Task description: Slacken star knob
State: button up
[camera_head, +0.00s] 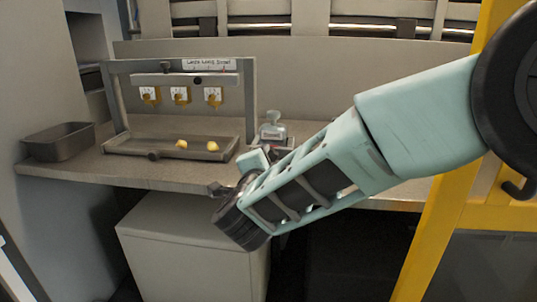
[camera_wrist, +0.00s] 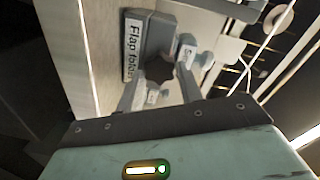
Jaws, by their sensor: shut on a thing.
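The dark star knob (camera_wrist: 158,67) shows in the wrist view, on the grey block (camera_wrist: 132,32) labelled "Flap folder". My gripper (camera_wrist: 157,82) has one finger on each side of the knob and is shut on it. The fingers cover parts of the knob's sides. In the head view, my arm reaches in from the right to the front edge of the bench, and I cannot make out the knob clearly there.
To the left are a frame (camera_head: 250,95) with several yellow tags, a shallow tray (camera_head: 150,153) holding yellow pieces, and a metal bin (camera_head: 60,142). A yellow post (camera_head: 440,225) stands at the right.

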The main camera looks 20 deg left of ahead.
jog(key=n+p, duration=0.3)
jog(key=n, duration=0.1)
jog(key=shift+a+r, duration=0.1)
jog(key=shift+r, duration=0.05)
jog(key=n+p, duration=0.2)
jog(key=n, duration=0.2)
jog(key=shift+n+h, duration=0.3)
jog(key=shift+f, duration=0.2)
jog(key=o, duration=1)
jog(key=v, duration=1.1)
jog(key=b+v, duration=0.1)
jog(key=v, duration=0.5)
jog(key=shift+s+f, duration=0.25)
jog(key=shift+s, duration=0.05)
